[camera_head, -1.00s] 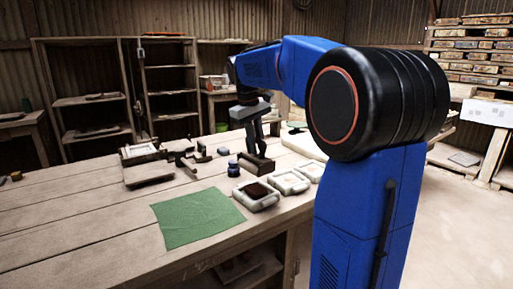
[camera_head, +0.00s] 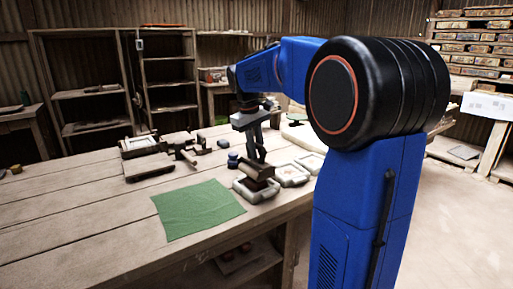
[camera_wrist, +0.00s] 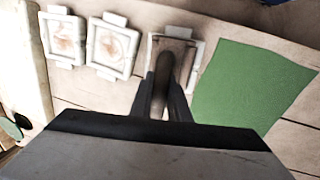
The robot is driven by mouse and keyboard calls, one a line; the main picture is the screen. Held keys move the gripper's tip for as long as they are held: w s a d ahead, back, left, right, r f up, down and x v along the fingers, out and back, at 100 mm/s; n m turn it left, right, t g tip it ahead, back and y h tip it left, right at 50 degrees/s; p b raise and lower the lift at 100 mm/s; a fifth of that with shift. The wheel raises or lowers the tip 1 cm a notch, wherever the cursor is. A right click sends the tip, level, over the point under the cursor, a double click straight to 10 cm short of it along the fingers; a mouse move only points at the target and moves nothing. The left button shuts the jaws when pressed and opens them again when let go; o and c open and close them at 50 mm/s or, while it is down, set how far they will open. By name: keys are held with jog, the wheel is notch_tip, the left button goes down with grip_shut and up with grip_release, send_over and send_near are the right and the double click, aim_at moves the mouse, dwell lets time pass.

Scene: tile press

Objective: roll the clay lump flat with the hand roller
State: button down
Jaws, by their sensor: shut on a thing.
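My gripper (camera_head: 257,158) points down over the front end of the bench, above the nearest pale frame (camera_head: 242,189). It is shut on a dark brown block-like thing (camera_head: 260,172), which has a rounded upright part (camera_wrist: 162,86) between the fingers in the wrist view. I cannot tell whether this is the hand roller. The held thing covers much of the frame's inside, and I cannot tell whether it touches the frame. I cannot make out a clay lump for certain.
Two more pale frames (camera_head: 292,175) (camera_head: 311,163) lie to the right. A green cloth (camera_head: 198,210) lies flat to the left. Dark blue pots (camera_head: 233,160) stand close behind. Wooden tools (camera_head: 150,171) lie further left. The bench's front left (camera_head: 80,225) is clear.

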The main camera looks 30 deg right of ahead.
aim_at(253, 161)
jog(key=shift+f, duration=0.95)
dwell(0.3)
jog(key=shift+d, duration=0.1)
jog(key=shift+d, duration=0.4)
jog(key=shift+d+f, duration=0.35)
jog(key=shift+d, duration=0.1)
jog(key=shift+s+a+r, duration=0.1)
jog(key=shift+s+a, duration=0.1)
jog(key=shift+a, duration=1.8)
jog(key=shift+w+d+r, duration=0.1)
jog(key=shift+d, duration=0.45)
jog(key=shift+w+d+r, duration=0.1)
jog(key=shift+d, duration=0.45)
jog(key=shift+d, duration=0.1)
